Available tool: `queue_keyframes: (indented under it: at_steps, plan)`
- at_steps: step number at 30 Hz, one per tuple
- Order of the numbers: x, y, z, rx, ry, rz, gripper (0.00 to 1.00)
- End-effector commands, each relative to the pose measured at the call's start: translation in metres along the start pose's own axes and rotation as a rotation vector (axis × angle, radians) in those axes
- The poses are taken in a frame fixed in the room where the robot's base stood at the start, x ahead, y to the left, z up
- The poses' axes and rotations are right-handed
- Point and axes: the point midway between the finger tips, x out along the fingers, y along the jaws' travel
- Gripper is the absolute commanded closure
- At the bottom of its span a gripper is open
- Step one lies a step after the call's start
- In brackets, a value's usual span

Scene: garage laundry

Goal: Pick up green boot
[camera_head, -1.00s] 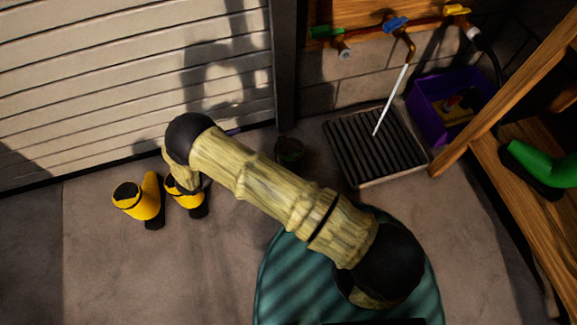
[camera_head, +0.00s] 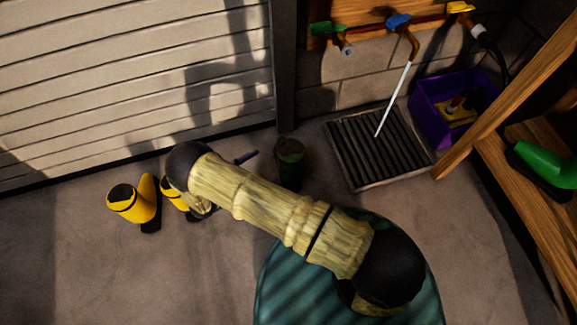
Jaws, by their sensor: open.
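A bright green boot (camera_head: 546,166) with a dark sole lies on the wooden shelf at the right edge of the view. Part of it is cut off by the frame. My arm reaches from the bottom centre to the upper left, away from this boot. My gripper is hidden behind the arm, so its jaws cannot be made out. A small dark purple bar (camera_head: 246,157) shows just beyond the arm; I cannot tell what it is.
A pair of yellow boots (camera_head: 134,204) stands on the floor at left, one partly behind my arm. A floor grate (camera_head: 380,148), a purple bin (camera_head: 432,122) and a slanting wooden post (camera_head: 510,92) are at right.

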Motion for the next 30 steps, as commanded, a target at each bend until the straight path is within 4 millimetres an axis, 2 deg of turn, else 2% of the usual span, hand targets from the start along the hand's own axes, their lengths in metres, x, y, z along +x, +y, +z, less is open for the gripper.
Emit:
queue_keyframes:
  at_steps: [6, 12, 25, 30]
  plan:
    - [0.040, 0.000, 0.004, 0.001, 0.002, 0.001, 0.00]
    - [0.068, 0.000, 0.002, 0.001, 0.001, 0.000, 0.00]
    - [0.075, 0.000, 0.001, 0.002, 0.000, 0.003, 0.00]
    - [0.088, 0.001, 0.006, 0.001, 0.000, 0.003, 0.00]
